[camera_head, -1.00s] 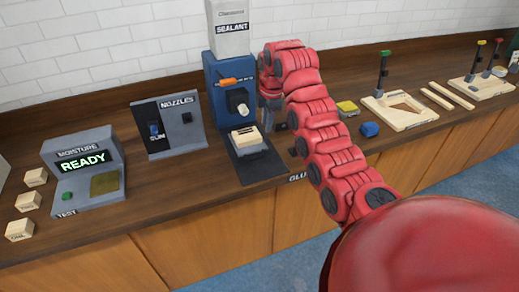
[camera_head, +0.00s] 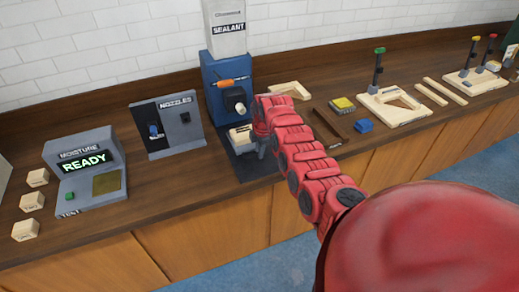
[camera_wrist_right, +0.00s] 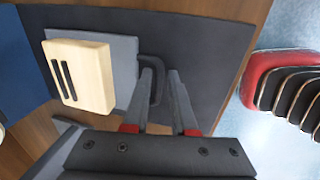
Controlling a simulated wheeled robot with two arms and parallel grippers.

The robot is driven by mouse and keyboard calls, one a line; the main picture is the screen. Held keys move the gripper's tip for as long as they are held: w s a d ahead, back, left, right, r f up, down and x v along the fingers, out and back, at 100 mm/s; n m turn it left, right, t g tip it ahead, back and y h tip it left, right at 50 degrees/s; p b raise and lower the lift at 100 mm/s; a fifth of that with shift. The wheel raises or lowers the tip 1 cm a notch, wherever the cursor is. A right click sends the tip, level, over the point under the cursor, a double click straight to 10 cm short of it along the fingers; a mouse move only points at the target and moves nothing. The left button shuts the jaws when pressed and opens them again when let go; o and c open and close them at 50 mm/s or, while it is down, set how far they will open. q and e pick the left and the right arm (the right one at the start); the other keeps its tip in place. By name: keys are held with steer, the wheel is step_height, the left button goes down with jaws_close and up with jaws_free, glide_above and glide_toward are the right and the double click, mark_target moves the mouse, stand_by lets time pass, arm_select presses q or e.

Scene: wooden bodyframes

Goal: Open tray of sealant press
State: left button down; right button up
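The sealant press (camera_head: 212,85) is a blue stand with a grey cartridge on top and a nozzle below. Its grey tray (camera_wrist_right: 124,50) carries a pale wooden block (camera_wrist_right: 92,78) with two dark slots; the block also shows under the nozzle in the head view (camera_head: 240,133). A black loop handle (camera_wrist_right: 157,92) sticks out from the tray's edge. My right gripper (camera_wrist_right: 162,69) is open at the handle, with its fingertips on either side of the handle's outer bar. In the head view my red arm largely hides it. My left gripper is not in view.
The nozzle dispenser (camera_head: 168,128) and moisture tester (camera_head: 85,165), reading READY, stand to the left, with small wooden blocks beside them. A wooden frame (camera_head: 400,110), a blue block (camera_head: 364,126) and a yellow-topped box (camera_head: 342,105) lie to the right.

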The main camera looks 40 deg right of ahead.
steer(key=shift+f, duration=0.15)
jaws_close()
stand_by(1.4)
